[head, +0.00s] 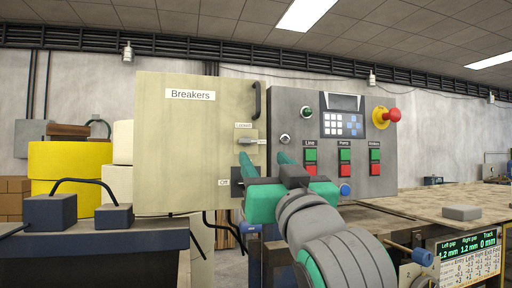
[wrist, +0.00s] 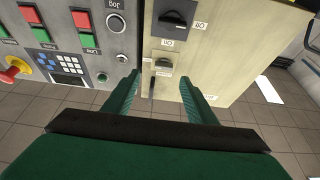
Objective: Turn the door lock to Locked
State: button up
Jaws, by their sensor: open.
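The cream door (head: 190,135) marked "Breakers" stands upright left of the grey control panel. The lock knob (head: 247,141) is on the door near its right edge, below a small label too small to read surely. Its lever looks roughly horizontal in the head view. The wrist view, which is upside down, shows the lock knob (wrist: 163,67) just beyond the fingertips and between them. My gripper (head: 264,159) is open and empty, its fingers in front of the door's right edge; it also shows in the wrist view (wrist: 158,77). Contact with the knob cannot be told.
A black rotary switch (wrist: 172,20) with On and Off labels sits below the lock. A dark door handle (head: 257,99) is above it. The grey control panel (head: 378,165) with buttons and a red emergency stop (head: 393,114) stands close on the right. A worktable (head: 410,200) is further right.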

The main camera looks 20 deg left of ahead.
aim_at(249, 143)
jog(key=x, duration=0.7)
jog(key=shift+s+a+r, duration=0.15)
jog(key=shift+a+r, duration=0.05)
jog(key=shift+a, duration=0.35)
jog(key=shift+w+a+r, duration=0.2)
jog(key=shift+w, duration=0.25)
jog(key=c, duration=1.1)
